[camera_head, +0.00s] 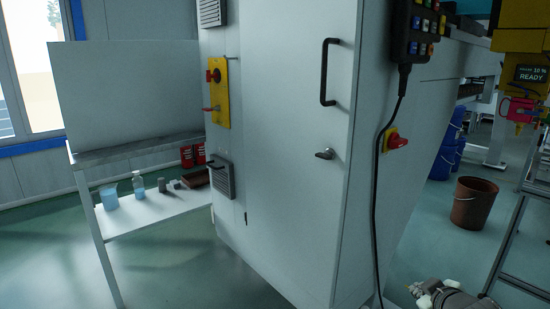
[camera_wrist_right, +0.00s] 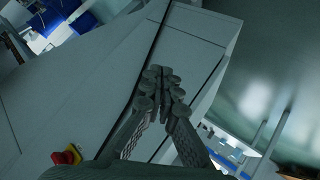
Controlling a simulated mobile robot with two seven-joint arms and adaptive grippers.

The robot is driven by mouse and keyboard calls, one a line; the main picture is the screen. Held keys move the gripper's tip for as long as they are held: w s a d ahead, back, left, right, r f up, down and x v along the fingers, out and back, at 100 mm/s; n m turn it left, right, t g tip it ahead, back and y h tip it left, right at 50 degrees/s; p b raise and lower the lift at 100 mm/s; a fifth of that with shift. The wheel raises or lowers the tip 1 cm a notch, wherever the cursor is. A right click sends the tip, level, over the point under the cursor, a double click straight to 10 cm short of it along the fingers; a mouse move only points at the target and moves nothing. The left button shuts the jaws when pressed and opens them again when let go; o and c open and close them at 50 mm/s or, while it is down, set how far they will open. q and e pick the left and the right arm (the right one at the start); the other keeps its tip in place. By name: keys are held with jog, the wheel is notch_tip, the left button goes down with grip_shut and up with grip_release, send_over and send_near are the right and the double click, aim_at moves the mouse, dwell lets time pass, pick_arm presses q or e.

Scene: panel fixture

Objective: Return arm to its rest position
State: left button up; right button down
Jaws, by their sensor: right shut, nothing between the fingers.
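My right gripper (camera_wrist_right: 163,78) is shut and empty in the right wrist view, its fingertips together in front of the grey cabinet. In the head view only a small part of my right arm and gripper (camera_head: 432,293) shows at the bottom edge, right of the cabinet's base. The tall grey cabinet (camera_head: 285,130) fills the middle of the head view, its door closed, with a black handle (camera_head: 326,72) and a latch (camera_head: 325,154). I cannot tell the exact gap between gripper and cabinet. My left gripper is not in view.
A pendant (camera_head: 414,30) hangs on the cabinet, its cable running down near my right arm. A red emergency button (camera_head: 396,141) sticks out below it. A brown bucket (camera_head: 473,203) and a metal frame (camera_head: 507,235) stand right. A shelf table (camera_head: 150,215) stands left.

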jog(key=s+a+f+m+g, duration=0.2)
jog(key=s+a+f+g, duration=0.1)
jog(key=s+f, duration=0.9)
jog(key=s+a+f+m+g, duration=0.1)
jog(key=s+a+f+g, duration=0.2)
jog(key=s+f, duration=1)
jog(key=s+g, duration=0.1)
jog(key=s, duration=0.1)
jog(key=shift+s+a+m, duration=0.2)
jog(key=shift+s+m, duration=0.15)
jog(key=shift+m, duration=0.05)
